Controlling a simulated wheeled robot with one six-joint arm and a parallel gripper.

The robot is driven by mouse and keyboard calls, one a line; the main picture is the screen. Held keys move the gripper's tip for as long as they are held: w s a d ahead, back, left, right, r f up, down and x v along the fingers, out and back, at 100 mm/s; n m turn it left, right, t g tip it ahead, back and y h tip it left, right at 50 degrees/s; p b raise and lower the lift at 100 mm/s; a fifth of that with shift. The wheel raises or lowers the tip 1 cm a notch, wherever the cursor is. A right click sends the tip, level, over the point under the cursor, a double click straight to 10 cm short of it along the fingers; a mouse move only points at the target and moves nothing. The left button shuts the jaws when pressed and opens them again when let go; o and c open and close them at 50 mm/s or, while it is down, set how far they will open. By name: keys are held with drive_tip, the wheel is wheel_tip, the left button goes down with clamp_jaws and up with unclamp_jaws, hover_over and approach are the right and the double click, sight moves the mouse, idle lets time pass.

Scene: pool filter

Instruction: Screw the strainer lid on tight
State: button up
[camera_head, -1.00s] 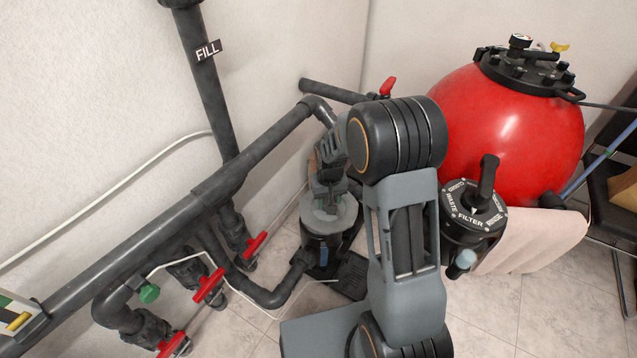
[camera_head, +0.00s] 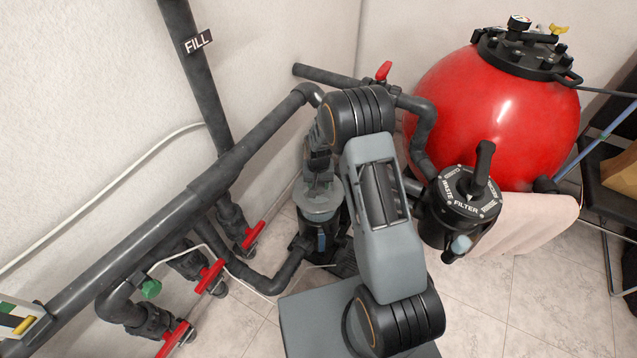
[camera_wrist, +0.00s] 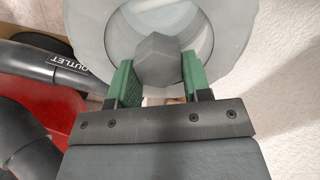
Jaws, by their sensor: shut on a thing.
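The strainer lid (camera_head: 317,204) is a translucent grey disc at the top of the dark strainer housing (camera_head: 322,242) in the head view. The wrist view shows the lid's round rim (camera_wrist: 232,45) and its grey faceted knob (camera_wrist: 160,62) close up. My gripper (camera_wrist: 156,78) is shut on this knob, with one green pad on each side. In the head view my gripper (camera_head: 318,180) is over the lid, partly hidden by my arm. The lid looks level on the housing. I cannot tell how tightly it sits.
Grey pipes with red-handled valves (camera_head: 210,277) run on the left. A black multiport valve (camera_head: 468,195) and a red filter tank (camera_head: 500,125) stand on the right. A pipe marked OUTLET (camera_wrist: 60,65) shows in the wrist view.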

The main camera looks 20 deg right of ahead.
sight(320, 199)
drive_tip(key=shift+f+b, duration=1.85)
drive_tip(key=shift+f, duration=0.9)
drive_tip(key=shift+f+b, duration=1)
drive_tip(key=shift+f, duration=0.5)
drive_tip(key=m, duration=0.5)
drive_tip(key=shift+d+m, duration=0.15)
drive_tip(key=shift+m, duration=0.25)
drive_tip(key=m, duration=0.5)
drive_tip(key=shift+s, duration=0.15)
drive_tip(key=m, duration=0.6)
drive_tip(key=shift+s+m+p, duration=0.15)
drive_tip(key=shift+m+p, duration=0.15)
drive_tip(key=m, duration=0.5)
drive_tip(key=shift+s+m, duration=0.1)
drive_tip(key=shift+m, duration=0.2)
drive_tip(key=o, duration=1.2)
drive_tip(key=shift+c, duration=0.2)
